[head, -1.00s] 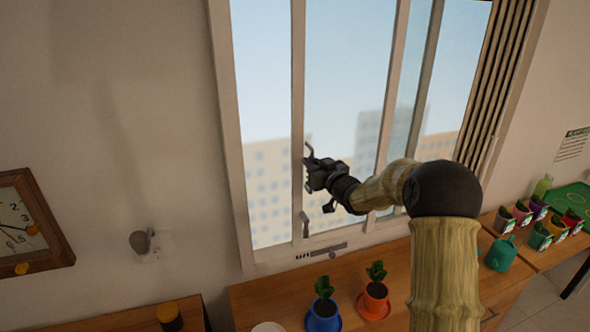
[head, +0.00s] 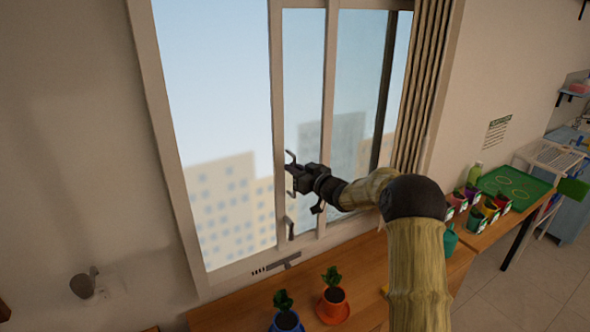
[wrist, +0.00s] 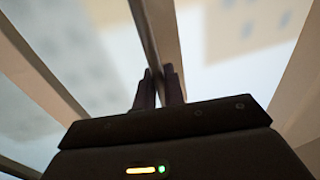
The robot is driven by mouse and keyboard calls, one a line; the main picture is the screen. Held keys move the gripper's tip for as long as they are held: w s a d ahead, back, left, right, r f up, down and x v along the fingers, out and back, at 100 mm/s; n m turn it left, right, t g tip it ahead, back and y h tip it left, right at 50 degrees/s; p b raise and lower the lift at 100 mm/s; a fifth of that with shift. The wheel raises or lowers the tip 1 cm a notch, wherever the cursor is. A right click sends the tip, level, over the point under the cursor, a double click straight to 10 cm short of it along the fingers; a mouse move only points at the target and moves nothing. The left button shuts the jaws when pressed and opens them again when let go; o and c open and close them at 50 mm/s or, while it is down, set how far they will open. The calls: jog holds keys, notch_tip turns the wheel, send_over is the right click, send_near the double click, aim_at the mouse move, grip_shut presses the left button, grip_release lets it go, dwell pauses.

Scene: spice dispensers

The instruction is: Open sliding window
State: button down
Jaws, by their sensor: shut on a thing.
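The sliding window's sash has a pale left stile (head: 277,110) that stands well to the right of the left frame post (head: 172,150). A wide gap lies between them. A thin dark handle (head: 289,155) is on this stile. My gripper (head: 291,170) is at the handle from the right. In the wrist view my two dark fingers (wrist: 160,88) are shut on the handle (wrist: 147,40), a thin bar running up between them. Part of the handle is hidden by the fingers.
Below the window, a wooden counter (head: 235,312) bears potted plants in a blue pot (head: 287,320) and an orange pot (head: 333,306). Folded curtains (head: 425,75) hang at the right. Several coloured pots and a green tray (head: 512,188) stand further right.

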jog(key=c, duration=1.6)
grip_release()
jog(key=b+v, duration=0.6)
jog(key=v, duration=1.1)
jog(key=shift+s+d+b, duration=0.1)
jog(key=shift+d+b, duration=0.05)
jog(key=shift+b, duration=0.2)
